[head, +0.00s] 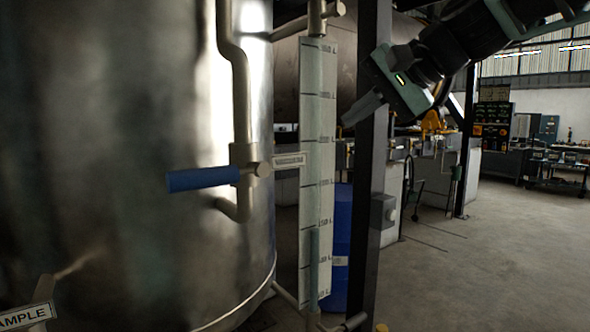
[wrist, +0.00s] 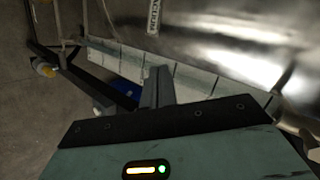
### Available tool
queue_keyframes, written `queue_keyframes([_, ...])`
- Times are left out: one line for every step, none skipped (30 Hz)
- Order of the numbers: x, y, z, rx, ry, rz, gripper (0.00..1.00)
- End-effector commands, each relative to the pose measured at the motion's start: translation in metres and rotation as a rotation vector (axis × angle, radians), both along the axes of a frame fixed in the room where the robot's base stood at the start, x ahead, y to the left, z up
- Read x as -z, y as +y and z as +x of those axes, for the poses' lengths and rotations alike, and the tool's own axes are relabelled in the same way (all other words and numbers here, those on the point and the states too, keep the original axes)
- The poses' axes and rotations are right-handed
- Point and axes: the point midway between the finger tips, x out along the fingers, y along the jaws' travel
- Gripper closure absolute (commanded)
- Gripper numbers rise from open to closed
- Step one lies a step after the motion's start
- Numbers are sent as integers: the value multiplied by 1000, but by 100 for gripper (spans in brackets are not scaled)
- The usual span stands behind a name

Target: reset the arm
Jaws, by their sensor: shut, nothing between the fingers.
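My gripper (head: 361,109) is at the upper right of the head view, in front of a dark upright post and to the right of the white level scale. Its fingers are shut and empty, pointing down and left. In the wrist view the closed fingers (wrist: 158,88) point toward the scale (wrist: 190,75) and the tank. The gripper appears apart from the scale, the post and the valve; the exact gap cannot be told. The blue valve handle (head: 203,179) on the tank's pipe lies level, to the left of the scale.
A large shiny metal tank (head: 120,150) fills the left. The scale (head: 317,200) and the dark post (head: 370,210) stand close to my gripper. A blue drum (head: 341,240) is behind them. Open floor (head: 480,260) lies to the right, with workbenches (head: 560,165) far back.

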Motion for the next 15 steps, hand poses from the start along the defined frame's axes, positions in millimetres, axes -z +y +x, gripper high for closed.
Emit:
queue_keyframes([34,12,-17,-53,29,-69,100])
queue_keyframes([52,17,-26,-85,41,-113,100])
queue_keyframes([77,24,-41,-132,56,-172,100])
queue_keyframes([96,28,-52,-169,67,-216,100])
queue_keyframes([114,30,-64,-206,76,-261,100])
queue_keyframes([138,33,-81,-259,89,-321,100])
queue_keyframes([155,34,-94,-300,96,-366,100])
queue_keyframes([172,35,-108,-344,104,-411,100])
queue_keyframes([195,34,-128,-405,113,-470,100])
queue_keyframes([211,33,-142,-452,118,-515,100])
queue_keyframes([226,30,-157,-499,122,-559,100])
queue_keyframes([246,25,-177,-566,127,-617,100])
queue_keyframes([260,21,-192,-615,130,-659,100])
queue_keyframes([273,16,-206,-665,132,-699,100])
queue_keyframes([289,9,-223,-726,135,-748,100])
